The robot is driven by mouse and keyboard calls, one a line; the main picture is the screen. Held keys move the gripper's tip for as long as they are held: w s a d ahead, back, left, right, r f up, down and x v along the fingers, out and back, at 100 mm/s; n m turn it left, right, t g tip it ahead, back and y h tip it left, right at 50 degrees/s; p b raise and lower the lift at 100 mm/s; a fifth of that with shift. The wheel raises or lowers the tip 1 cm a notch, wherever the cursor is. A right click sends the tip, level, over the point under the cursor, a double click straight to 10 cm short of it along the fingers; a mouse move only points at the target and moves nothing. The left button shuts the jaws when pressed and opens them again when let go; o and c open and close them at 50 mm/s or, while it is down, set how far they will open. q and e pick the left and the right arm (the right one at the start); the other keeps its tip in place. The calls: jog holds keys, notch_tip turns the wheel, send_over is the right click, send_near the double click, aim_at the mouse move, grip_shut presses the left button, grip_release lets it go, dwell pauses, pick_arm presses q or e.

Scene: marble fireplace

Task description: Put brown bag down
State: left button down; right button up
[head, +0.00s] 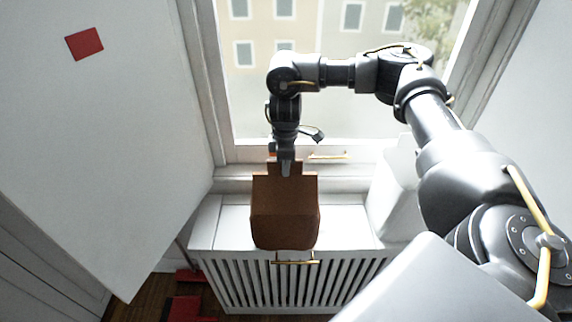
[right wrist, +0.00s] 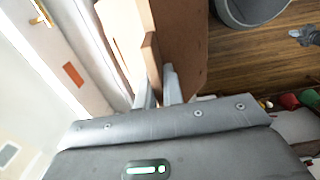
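The brown bag (head: 285,212) is upright in the middle of the head view, in front of the window and over the front part of the white slatted radiator cover (head: 350,228). I cannot tell whether its bottom touches the cover. My right gripper (head: 286,168) points down at the top of the bag and is shut on its raised upper part. In the right wrist view the two fingers (right wrist: 158,88) sit on either side of a thin brown piece of the bag (right wrist: 185,45). My left gripper is not in view.
A white bag-like object (head: 397,190) stands on the right of the cover, close to the brown bag. A large white panel (head: 100,130) with a red patch fills the left. Red items (head: 187,303) lie on the wooden floor. A grey round container (right wrist: 250,8) shows in the wrist view.

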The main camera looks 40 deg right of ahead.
jog(key=o, duration=0.5)
jog(key=shift+c, duration=0.2)
notch_tip(320, 180, up, 12)
jog(key=shift+r, duration=0.2)
dwell(0.4)
